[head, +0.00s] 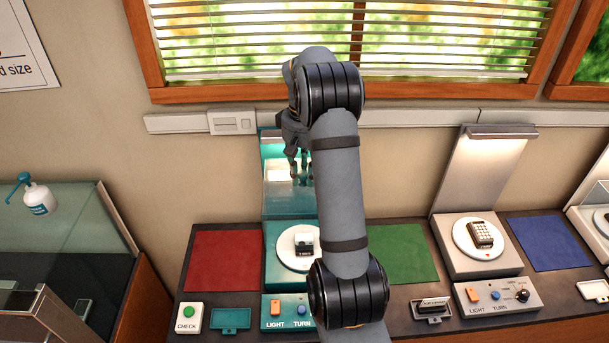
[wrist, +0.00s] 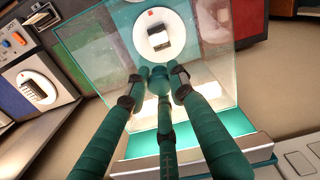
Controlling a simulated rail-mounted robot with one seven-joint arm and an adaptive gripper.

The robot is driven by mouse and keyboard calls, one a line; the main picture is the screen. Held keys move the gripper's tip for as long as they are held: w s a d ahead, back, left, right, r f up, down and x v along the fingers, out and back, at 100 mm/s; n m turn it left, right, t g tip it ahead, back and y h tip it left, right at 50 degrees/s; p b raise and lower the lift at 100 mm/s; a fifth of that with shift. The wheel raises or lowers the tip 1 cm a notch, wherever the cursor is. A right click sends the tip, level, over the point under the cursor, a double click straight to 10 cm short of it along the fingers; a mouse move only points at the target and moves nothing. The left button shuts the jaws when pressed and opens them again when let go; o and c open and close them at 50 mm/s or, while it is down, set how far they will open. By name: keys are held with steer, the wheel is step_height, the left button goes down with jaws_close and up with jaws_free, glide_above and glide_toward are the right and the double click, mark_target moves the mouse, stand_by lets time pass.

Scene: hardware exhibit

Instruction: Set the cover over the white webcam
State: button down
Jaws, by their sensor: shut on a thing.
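The white webcam (head: 304,242), with dark parts, sits on a round white turntable (head: 286,257) of the teal stand. In the wrist view the webcam (wrist: 158,42) shows through the clear cover (wrist: 100,65). My gripper (wrist: 166,76) is shut on the cover's teal knob (wrist: 184,95). In the head view my gripper (head: 300,170) is high at the stand's lit back panel, behind and above the webcam. The cover's outline is hard to make out there, partly hidden by my arm. I cannot tell its exact height above the turntable.
A red mat (head: 225,262) and a green mat (head: 402,254) flank the teal stand. A control box (head: 287,311) stands in front. A grey stand (head: 481,215) with a calculator-like device is to the right. A glass case (head: 60,225) is at left, the window blinds behind.

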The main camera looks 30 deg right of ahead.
steer(key=shift+d+f+b, duration=0.15)
steer(key=shift+f+b, duration=0.85)
steer(key=shift+f, duration=0.1)
step_height(320, 180, down, 10)
steer(key=b, duration=0.9)
steer(key=shift+f, duration=0.75)
stand_by(1.2)
steer(key=c, duration=1.5)
jaws_free()
steer(key=shift+s, duration=0.1)
steer(key=o, duration=0.6)
steer(key=shift+r, duration=0.1)
steer(key=shift+r+p, duration=3.15)
steer(key=shift+r, duration=0.3)
